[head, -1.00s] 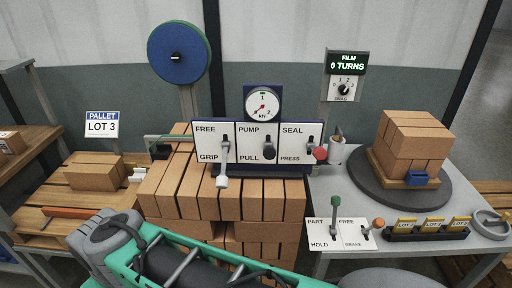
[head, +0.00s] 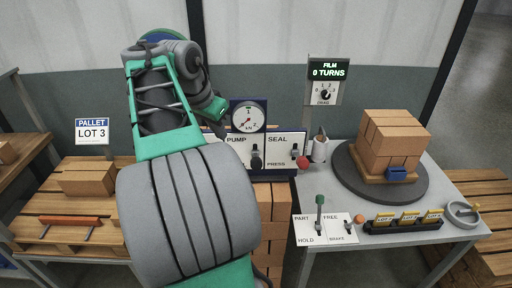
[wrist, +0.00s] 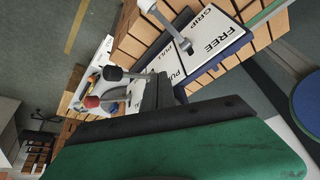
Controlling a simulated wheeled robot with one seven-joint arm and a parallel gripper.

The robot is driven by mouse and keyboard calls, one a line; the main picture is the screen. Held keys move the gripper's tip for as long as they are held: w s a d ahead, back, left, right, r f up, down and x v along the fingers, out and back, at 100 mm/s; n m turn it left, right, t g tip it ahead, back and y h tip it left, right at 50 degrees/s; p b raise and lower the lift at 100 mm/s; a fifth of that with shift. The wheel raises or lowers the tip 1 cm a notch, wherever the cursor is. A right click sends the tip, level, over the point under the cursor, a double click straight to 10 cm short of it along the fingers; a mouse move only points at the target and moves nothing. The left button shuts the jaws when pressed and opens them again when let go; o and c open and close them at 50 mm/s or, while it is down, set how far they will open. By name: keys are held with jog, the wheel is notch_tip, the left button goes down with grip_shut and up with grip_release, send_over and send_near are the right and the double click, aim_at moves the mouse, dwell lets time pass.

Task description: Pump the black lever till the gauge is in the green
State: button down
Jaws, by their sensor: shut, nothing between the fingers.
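The black lever (head: 256,158) stands on the white PUMP/PULL plate, its knob low near the PULL mark. In the wrist view its black knob (wrist: 112,73) shows left of my gripper. The round gauge (head: 248,116) sits above the panel; its needle points low left, near the bottom of the scale. My gripper (wrist: 160,92) is shut and empty, beside the panel and apart from the black knob as far as I can tell. In the head view my arm hides the fingertips and the FREE/GRIP plate.
The red SEAL lever (head: 303,162) is right of the black one. The pale GRIP lever (wrist: 175,32) shows in the wrist view. Bricks (head: 272,215) are stacked under the panel. A bench with green (head: 320,200) and orange (head: 358,219) levers stands right.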

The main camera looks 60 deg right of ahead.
jog(key=s+d+r+m, duration=0.1)
jog(key=s+d+m, duration=0.1)
jog(key=s+d+r+m+p, duration=0.1)
jog(key=s+d+r+m, duration=0.1)
jog(key=s, duration=0.1)
jog(key=s+d+r+m+g, duration=0.1)
jog(key=s+d, duration=0.1)
jog(key=shift+s+d+r+m, duration=0.3)
jog(key=shift+d+r+m, duration=0.05)
jog(key=shift+r+m, duration=0.05)
jog(key=shift+a, duration=0.1)
jog(key=b, duration=0.8)
send_over(256, 158)
jog(key=w+d, duration=0.1)
jog(key=d, duration=0.1)
jog(key=f, duration=0.7)
jog(key=shift+a, duration=0.2)
jog(key=shift+s+a+f+b, duration=0.15)
jog(key=shift+a+f+b, duration=0.2)
jog(key=shift+f, duration=0.1)
jog(key=shift+a+f+b, duration=0.1)
jog(key=shift+f+b, duration=0.2)
jog(key=shift+f, duration=0.1)
